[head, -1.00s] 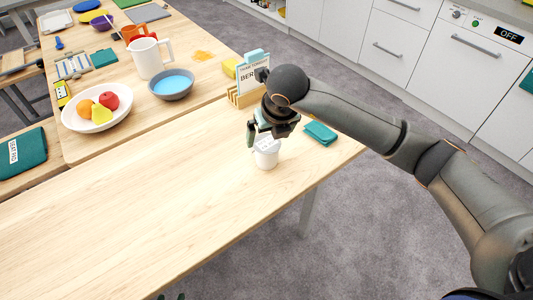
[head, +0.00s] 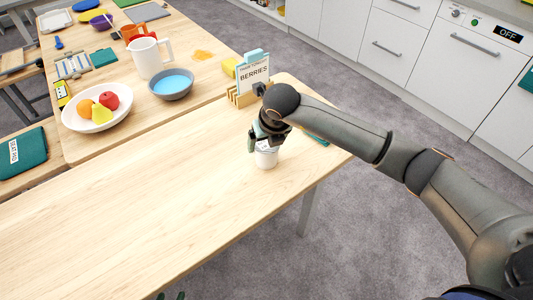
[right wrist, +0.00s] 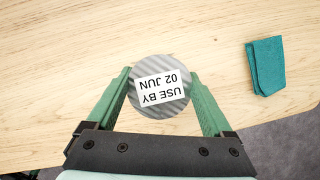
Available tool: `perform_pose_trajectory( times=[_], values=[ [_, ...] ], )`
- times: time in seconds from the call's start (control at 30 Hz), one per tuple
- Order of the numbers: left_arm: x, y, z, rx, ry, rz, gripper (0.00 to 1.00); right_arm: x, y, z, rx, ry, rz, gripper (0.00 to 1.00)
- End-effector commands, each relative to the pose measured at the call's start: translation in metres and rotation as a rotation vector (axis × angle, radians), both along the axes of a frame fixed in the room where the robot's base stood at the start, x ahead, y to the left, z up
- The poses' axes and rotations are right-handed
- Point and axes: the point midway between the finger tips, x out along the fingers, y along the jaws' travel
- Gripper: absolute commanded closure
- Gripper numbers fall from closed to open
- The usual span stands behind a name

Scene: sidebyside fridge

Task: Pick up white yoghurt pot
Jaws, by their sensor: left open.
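The white yoghurt pot (head: 266,158) stands upright on the wooden table in the head view. In the right wrist view its grey striped lid (right wrist: 147,108) carries a white label reading "USE BY 02 JUN". My right gripper (head: 258,144) is over the pot from above, its green fingers (right wrist: 160,78) on either side of the lid. I cannot tell whether they press on the pot, whose side is hidden under the lid. Only the tips of my left gripper (head: 171,296) show at the bottom edge of the head view; they are apart and empty.
A folded teal cloth (right wrist: 266,66) lies right of the pot. A wooden rack with a "BERRIES" card (head: 254,76) stands behind my right gripper. A fruit plate (head: 69,120), blue bowl (head: 171,98) and white jug (head: 147,72) stand further back. The table's front left is clear.

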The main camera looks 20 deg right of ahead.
Motion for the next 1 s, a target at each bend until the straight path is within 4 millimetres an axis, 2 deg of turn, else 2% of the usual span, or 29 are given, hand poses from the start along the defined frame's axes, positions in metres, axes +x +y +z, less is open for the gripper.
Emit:
perform_pose_trajectory(
  times=[0.07, 0.47, 0.77, 0.87, 1.0],
  values=[
    [0.000, 0.000, 0.000, 0.000, 0.000, 0.000, 0.50, 0.000, 0.000, 0.000, 0.000, 0.000, 0.000, 0.36],
    [0.000, 0.000, 0.000, 0.000, 0.000, 0.000, 0.50, 0.000, 0.000, 0.001, 0.000, -0.001, 0.000, 0.80],
    [0.000, 0.000, 0.000, -0.001, 0.000, 0.001, 0.50, 0.001, 0.000, 0.003, 0.001, -0.003, -0.001, 0.80],
    [0.000, 0.000, 0.000, -0.001, 0.000, 0.001, 0.50, 0.001, 0.000, 0.010, 0.002, -0.004, 0.000, 0.80],
    [0.000, 0.000, -0.001, -0.001, 0.000, 0.001, 0.50, 0.001, 0.000, 0.027, 0.002, -0.006, -0.001, 0.80]
  ],
)
